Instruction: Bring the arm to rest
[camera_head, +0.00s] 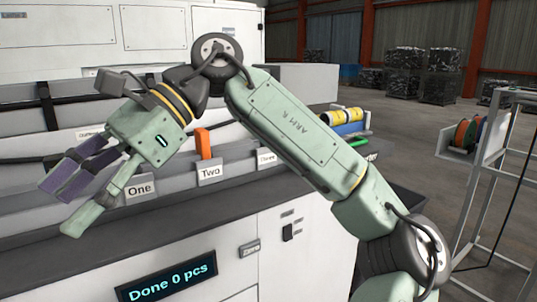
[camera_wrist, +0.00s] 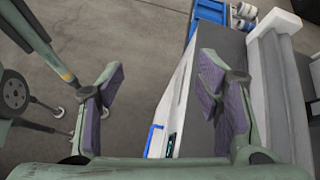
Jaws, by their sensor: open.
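My gripper (camera_head: 78,200) hangs at the left in the head view, in front of the machine's ledge near the label "One" (camera_head: 140,188). Its green and purple fingers are spread apart with nothing between them. In the wrist view my gripper (camera_wrist: 163,105) is also open, with the floor and the edge of the machine (camera_wrist: 190,90) showing between the fingers. My arm is bent, rising from the lower right to a high elbow and down to the wrist at the left.
An orange block (camera_head: 203,144) stands upright behind the label "Two" (camera_head: 210,172). The display (camera_head: 166,281) reads "Done 0 pcs". Open floor (camera_head: 400,120) lies behind my arm.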

